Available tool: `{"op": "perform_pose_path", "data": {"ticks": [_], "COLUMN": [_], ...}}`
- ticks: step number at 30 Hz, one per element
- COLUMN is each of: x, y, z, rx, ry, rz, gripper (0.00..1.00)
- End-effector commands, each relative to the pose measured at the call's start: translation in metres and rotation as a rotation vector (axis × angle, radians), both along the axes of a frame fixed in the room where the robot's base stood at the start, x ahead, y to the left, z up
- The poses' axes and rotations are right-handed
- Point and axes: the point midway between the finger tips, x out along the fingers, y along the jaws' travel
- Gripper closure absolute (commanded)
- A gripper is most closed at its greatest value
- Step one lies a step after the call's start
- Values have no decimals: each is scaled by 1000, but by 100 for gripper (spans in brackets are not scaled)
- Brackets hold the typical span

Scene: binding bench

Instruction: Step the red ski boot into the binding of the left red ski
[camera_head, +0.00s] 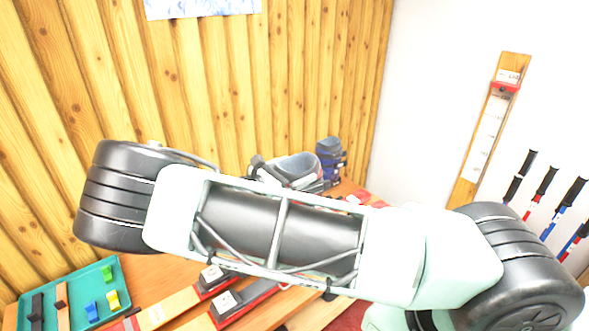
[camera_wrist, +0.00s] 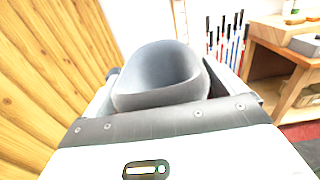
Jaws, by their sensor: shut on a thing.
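A boot (camera_head: 297,167) with a grey, open-topped cuff shows behind my arm in the head view; its lower shell is hidden, so I see no red on it. The cuff (camera_wrist: 160,78) fills the middle of the wrist view, opening upward. My gripper (camera_wrist: 180,98) is shut on this boot; its fingertips are mostly hidden. The left red ski (camera_head: 165,309) lies on the bench at the lower left of the head view, with a pale binding piece (camera_head: 212,275) on it. My arm covers the farther part of the ski, and I cannot tell the boot's height above it.
A second ski (camera_head: 256,293) with its own binding piece (camera_head: 228,299) lies beside the first. A teal tray (camera_head: 108,268) holds several small items at the left. A blue boot (camera_head: 329,158) stands at the back. A wooden wall closes the left; ski poles (camera_head: 519,178) stand right.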

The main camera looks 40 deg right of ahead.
Motion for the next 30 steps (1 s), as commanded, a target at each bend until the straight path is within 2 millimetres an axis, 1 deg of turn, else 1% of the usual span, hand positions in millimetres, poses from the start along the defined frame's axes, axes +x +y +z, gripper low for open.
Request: {"op": "perform_pose_path", "data": {"ticks": [2,11,30], "x": [1,1,0], "y": [0,0,0], "z": [2,-12,-62], "rx": [-4,-4,-5], "ry": [-1,-1,-1], "rz": [-5,-5,-5], "gripper": [76,76,76]}}
